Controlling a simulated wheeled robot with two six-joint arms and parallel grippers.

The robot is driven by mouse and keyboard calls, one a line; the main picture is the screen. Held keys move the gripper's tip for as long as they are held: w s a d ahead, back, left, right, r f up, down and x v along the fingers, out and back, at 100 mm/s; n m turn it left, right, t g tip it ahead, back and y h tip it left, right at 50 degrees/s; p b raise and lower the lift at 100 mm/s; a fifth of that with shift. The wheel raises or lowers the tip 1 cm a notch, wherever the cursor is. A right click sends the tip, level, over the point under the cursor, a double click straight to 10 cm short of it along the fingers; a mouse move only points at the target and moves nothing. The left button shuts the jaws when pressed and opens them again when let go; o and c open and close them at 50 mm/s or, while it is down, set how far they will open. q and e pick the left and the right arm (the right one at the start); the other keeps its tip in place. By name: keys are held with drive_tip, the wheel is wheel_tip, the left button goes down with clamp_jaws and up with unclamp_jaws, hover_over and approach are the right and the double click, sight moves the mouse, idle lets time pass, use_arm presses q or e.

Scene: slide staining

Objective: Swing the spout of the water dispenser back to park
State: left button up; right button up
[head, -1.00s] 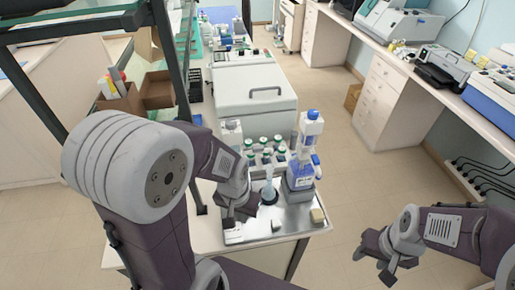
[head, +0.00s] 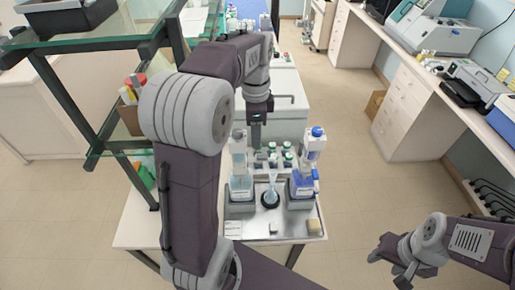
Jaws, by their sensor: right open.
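Two bottle-top dispensers stand on the metal tray (head: 262,228). The left dispenser (head: 239,165) is grey-topped over a pale blue bottle. My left gripper (head: 256,141) points down beyond the dispensers, near the green-capped bottles, apart from both dispensers. Its fingers are too small to show open or shut. My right gripper (head: 388,268) is open and empty, off the table's right side.
Several green-capped bottles (head: 272,158) stand behind. A white lidded machine (head: 287,115) is at the back; a glass-shelved rack (head: 120,30) is at left.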

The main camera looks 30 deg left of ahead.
sight(260, 156)
use_arm(q)
drive_tip(key=shift+w+d+f, duration=0.15)
drive_tip(key=shift+w+d, duration=0.1)
drive_tip(key=shift+d, duration=0.05)
drive_tip(key=shift+w+d+f, duration=0.2)
drive_tip(key=shift+d+f, duration=0.15)
drive_tip(key=shift+f, duration=0.25)
drive_tip(key=shift+w+d+f, duration=0.15)
drive_tip(key=shift+d+f, duration=0.15)
drive_tip(key=shift+f, duration=0.25)
drive_tip(key=f, duration=0.4)
drive_tip(key=a+f, duration=0.1)
drive_tip(key=f, duration=0.1)
drive_tip(key=shift+s+p, duration=0.35)
drive_tip(key=shift+w+f, duration=0.1)
drive_tip(key=shift+f, duration=0.15)
drive_tip(key=shift+w+d+f, duration=0.1)
drive_tip(key=shift+w+d, duration=0.05)
drive_tip(key=shift+d, duration=0.1)
drive_tip(key=shift+a, duration=0.1)
clamp_jaws()
